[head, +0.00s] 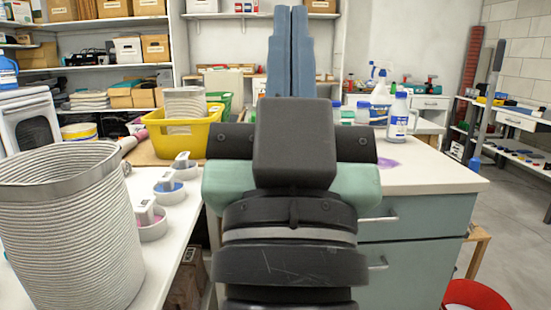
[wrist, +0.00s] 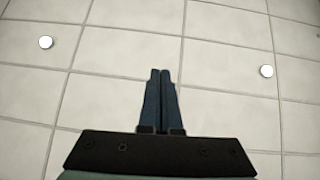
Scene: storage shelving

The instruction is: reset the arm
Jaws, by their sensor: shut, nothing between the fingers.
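My gripper (head: 291,45) stands in the middle of the head view, its blue fingers pointing up and pressed together. Its dark body and my arm's wrist links fill the centre below and hide part of the counter behind. In the wrist view my gripper (wrist: 160,75) is also shut, with nothing between the fingers. Beyond it that view shows only a pale tiled surface (wrist: 120,55) with two white round spots.
A ribbed basket (head: 70,235) stands close on the left white table, near small round containers (head: 170,192). A yellow bin (head: 180,135) sits behind. Bottles, including a white one (head: 398,118), stand on the right counter (head: 430,178). A red stool (head: 478,297) is at lower right.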

